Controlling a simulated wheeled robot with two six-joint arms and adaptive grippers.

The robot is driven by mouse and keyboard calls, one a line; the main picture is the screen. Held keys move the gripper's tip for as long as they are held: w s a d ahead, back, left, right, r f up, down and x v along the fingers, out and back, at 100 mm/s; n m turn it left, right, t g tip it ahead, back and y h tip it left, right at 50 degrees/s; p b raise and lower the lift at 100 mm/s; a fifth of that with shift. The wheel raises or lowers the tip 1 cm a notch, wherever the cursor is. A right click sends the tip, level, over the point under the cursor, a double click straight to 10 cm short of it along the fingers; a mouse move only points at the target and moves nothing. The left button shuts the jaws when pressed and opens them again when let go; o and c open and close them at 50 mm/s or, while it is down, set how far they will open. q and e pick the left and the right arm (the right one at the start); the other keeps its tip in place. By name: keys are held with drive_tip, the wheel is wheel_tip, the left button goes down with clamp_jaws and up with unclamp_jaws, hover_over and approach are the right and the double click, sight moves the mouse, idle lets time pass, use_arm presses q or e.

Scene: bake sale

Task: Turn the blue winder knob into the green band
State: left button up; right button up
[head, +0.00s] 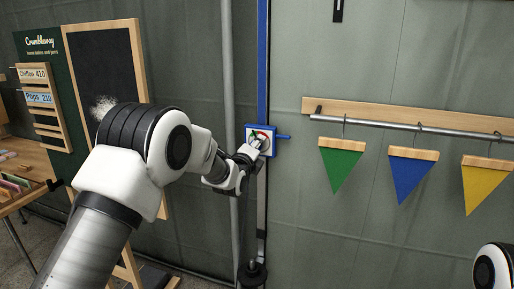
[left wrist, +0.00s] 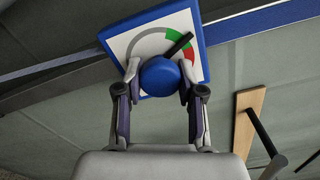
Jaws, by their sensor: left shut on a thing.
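The winder is a blue-framed white dial plate (left wrist: 120,46), mounted on a blue upright; it also shows in the head view (head: 248,128). Its round blue knob (left wrist: 160,77) sits between the fingers of my left gripper (left wrist: 158,72), which is shut on it from both sides. The dial has a grey arc, a green band (left wrist: 173,37) and a red band (left wrist: 190,53). The black pointer (left wrist: 178,46) points at the green band's end near the red. In the head view, my left gripper (head: 254,147) reaches the dial and covers the knob. My right gripper is out of view.
A wooden rail (head: 400,116) with a metal bar holds green (head: 341,160), blue (head: 409,176) and yellow (head: 486,185) pennants to the right. A chalkboard (head: 103,75) and price signs stand left.

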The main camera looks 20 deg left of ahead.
use_arm(q)
drive_tip(key=o, duration=1.1)
drive_tip(key=shift+o, duration=0.2)
drive_tip(key=s, duration=1.2)
drive_tip(key=shift+a, duration=0.2)
drive_tip(key=shift+f, duration=0.1)
